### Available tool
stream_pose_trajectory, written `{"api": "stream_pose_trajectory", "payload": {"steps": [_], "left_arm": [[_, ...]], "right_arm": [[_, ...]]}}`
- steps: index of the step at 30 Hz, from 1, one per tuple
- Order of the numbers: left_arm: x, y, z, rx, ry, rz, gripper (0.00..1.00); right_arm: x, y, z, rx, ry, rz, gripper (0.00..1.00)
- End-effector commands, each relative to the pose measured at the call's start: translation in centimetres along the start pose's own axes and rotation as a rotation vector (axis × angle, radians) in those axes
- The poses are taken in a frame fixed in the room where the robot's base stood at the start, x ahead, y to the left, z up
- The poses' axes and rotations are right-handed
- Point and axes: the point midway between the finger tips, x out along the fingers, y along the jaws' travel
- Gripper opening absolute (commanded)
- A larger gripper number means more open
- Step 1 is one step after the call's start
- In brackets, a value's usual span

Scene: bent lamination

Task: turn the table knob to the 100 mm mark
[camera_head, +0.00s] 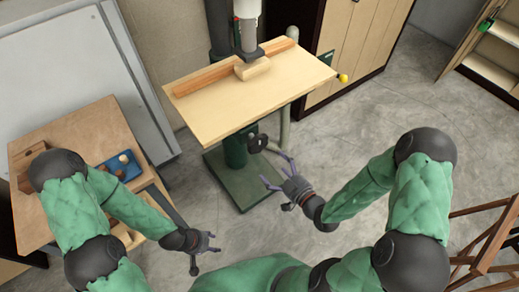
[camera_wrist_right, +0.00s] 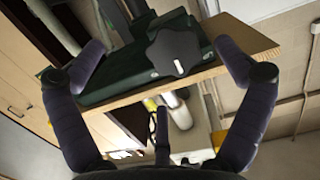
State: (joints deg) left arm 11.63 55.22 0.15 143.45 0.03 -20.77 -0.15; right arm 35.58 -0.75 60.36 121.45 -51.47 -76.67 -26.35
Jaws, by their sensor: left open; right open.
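The table knob (camera_head: 257,143) is black and sits on the green column under the front edge of the wooden drill press table (camera_head: 225,110). In the right wrist view the dark knob (camera_wrist_right: 172,52) with a small white mark lies between my spread fingers. My right gripper (camera_head: 275,170) is open, just right of and below the knob in the head view, apparently apart from it. My right gripper also frames the knob in the wrist view (camera_wrist_right: 160,50). My left gripper (camera_head: 206,259) is open and empty, low over the floor. No scale or 100 mm mark is legible.
A wood block (camera_head: 252,68) and fence (camera_head: 195,82) are on the drill press table. A workbench (camera_head: 85,125) with a blue tray (camera_head: 122,166) stands left. A cabinet (camera_head: 362,35) stands behind right, a wooden rack (camera_head: 490,240) at lower right. Floor between is clear.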

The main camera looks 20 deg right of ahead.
Motion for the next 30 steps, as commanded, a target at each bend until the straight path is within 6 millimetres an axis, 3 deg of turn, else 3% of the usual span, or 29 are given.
{"api": "stream_pose_trajectory", "payload": {"steps": [6,11,30], "left_arm": [[0.9,-0.3,-0.1,0.0,0.001,0.0,0.5],[1.0,-0.3,-0.1,0.0,0.001,0.0,0.5],[2.1,-0.8,-0.1,0.0,0.0,0.0,0.5]], "right_arm": [[-1.1,0.0,-1.5,-0.079,0.122,0.017,1.0],[-0.7,-0.1,-1.9,-0.09,0.139,0.015,1.0],[7.7,-0.1,-2.9,-0.087,0.137,0.015,1.0]]}}
